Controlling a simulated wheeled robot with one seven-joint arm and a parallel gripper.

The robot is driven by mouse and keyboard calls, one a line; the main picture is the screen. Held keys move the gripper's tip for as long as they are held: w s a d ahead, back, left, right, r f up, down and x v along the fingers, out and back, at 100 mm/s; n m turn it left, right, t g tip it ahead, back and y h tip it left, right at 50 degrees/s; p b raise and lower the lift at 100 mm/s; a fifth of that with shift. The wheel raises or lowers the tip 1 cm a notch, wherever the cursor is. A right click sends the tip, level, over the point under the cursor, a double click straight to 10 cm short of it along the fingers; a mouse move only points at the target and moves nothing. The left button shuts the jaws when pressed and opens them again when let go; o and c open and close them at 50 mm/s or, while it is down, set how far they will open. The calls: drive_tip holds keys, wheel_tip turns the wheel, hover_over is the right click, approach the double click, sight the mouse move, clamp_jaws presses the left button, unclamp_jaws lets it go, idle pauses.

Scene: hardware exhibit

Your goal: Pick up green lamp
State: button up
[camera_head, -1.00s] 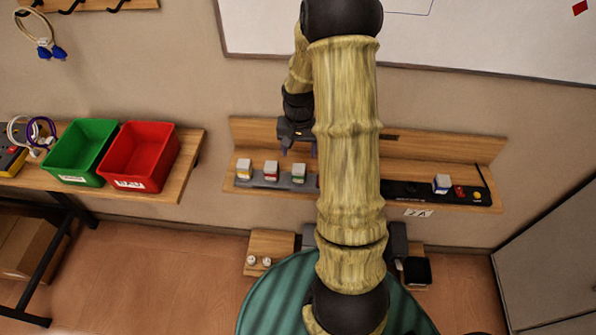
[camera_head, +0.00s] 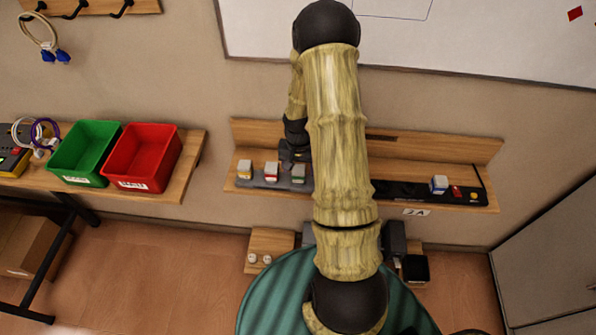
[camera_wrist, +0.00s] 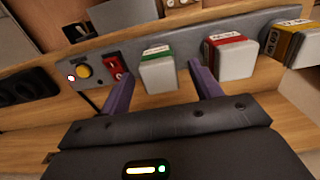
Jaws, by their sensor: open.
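The green lamp (camera_head: 298,173) is a small whitish block with a green band, standing on a grey strip on the wall shelf. It is the rightmost of the lamps seen left of my arm. In the wrist view the green lamp (camera_wrist: 158,70) shows in the space between my two purple fingers, just beyond their tips. My gripper (camera_wrist: 160,80) is open and empty. In the head view my gripper (camera_head: 291,153) is low behind the green lamp, partly hidden by my arm. I cannot tell whether a finger touches the lamp.
A red lamp (camera_wrist: 231,55) stands close beside the right finger, with a yellow lamp (camera_wrist: 294,45) beyond. A red switch (camera_wrist: 115,67) and yellow button (camera_wrist: 83,71) are left. A blue lamp (camera_head: 439,184) stands at the shelf's right. Green (camera_head: 66,177) and red bins (camera_head: 166,176) stand left.

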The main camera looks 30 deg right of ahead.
sight(298, 168)
drive_tip(key=shift+f, duration=0.8)
drive_tip(key=c, duration=1.1)
drive_tip(key=shift+r, duration=0.1)
wheel_tip(298, 168, up, 10)
drive_tip(key=shift+f+b, duration=0.1)
drive_tip(key=shift+b, duration=0.85)
